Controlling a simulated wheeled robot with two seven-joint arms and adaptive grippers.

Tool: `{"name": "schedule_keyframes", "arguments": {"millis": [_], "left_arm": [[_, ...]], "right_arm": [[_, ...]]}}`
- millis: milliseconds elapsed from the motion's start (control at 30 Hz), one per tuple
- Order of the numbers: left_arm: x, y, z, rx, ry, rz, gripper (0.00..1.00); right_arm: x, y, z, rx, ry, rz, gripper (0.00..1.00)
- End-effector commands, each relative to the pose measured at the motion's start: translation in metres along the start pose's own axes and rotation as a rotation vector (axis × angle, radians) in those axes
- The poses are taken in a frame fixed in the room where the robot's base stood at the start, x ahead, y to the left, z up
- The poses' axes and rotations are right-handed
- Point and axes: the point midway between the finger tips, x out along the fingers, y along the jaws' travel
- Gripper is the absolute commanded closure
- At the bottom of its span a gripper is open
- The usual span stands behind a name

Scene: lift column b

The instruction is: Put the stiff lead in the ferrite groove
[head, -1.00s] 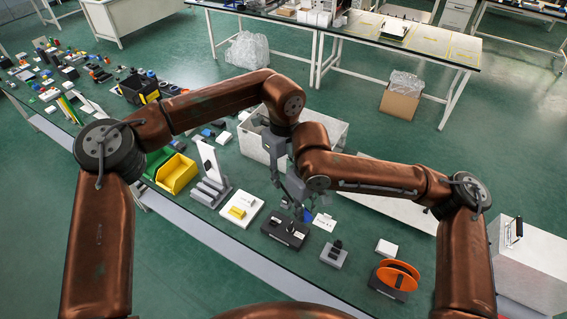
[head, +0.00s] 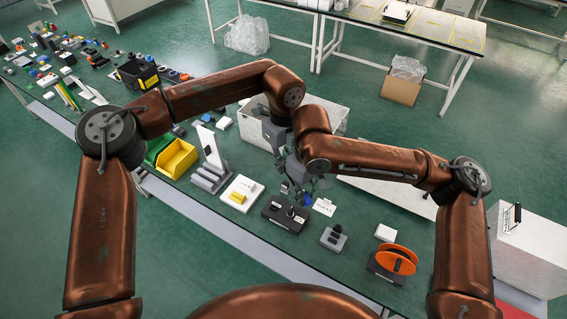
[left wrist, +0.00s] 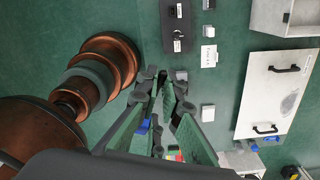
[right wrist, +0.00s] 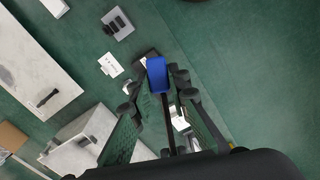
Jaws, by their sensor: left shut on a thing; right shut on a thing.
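The stiff lead shows in the right wrist view as a blue end piece (right wrist: 156,74) with a dark stem (right wrist: 170,125) between my fingers. In the head view a blue piece (head: 307,199) shows under the arms. My right gripper (right wrist: 156,92) is shut on the lead. My left gripper (left wrist: 165,75) also appears shut on it; a blue bit (left wrist: 143,127) shows between its green pads. The black block (head: 285,215) with a white label, apparently the ferrite holder, lies just below the grippers in the head view; it also shows in the left wrist view (left wrist: 177,12). Its groove is unclear.
A white card (head: 324,206), a grey block (head: 333,238) and an orange reel (head: 397,259) stand to the right. A white pad with a yellow piece (head: 240,191) and a yellow bin (head: 177,158) are to the left. A pale box (head: 327,120) stands behind the grippers.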

Motion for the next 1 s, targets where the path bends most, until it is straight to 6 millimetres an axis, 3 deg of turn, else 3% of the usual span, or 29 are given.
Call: {"name": "schedule_keyframes", "arguments": {"millis": [167,200,467,767,1000], "left_arm": [[-0.003,-0.003,-0.002,0.001,0.002,-0.010,1.00],[-0.003,-0.003,-0.002,0.001,0.003,-0.011,1.00],[-0.002,-0.002,-0.002,0.000,0.002,-0.008,1.00],[-0.002,-0.002,-0.001,0.000,0.002,-0.006,1.00],[0.000,-0.001,-0.001,0.000,0.000,-0.003,1.00]], "right_arm": [[0.001,-0.004,0.000,-0.009,0.000,-0.006,1.00],[0.001,-0.004,0.000,-0.009,0.000,-0.007,0.81],[0.001,-0.003,0.000,-0.006,0.000,-0.006,0.64],[-0.001,-0.002,0.000,-0.004,0.000,-0.003,0.64],[-0.029,-0.002,-0.002,-0.004,0.008,-0.002,0.64]]}}
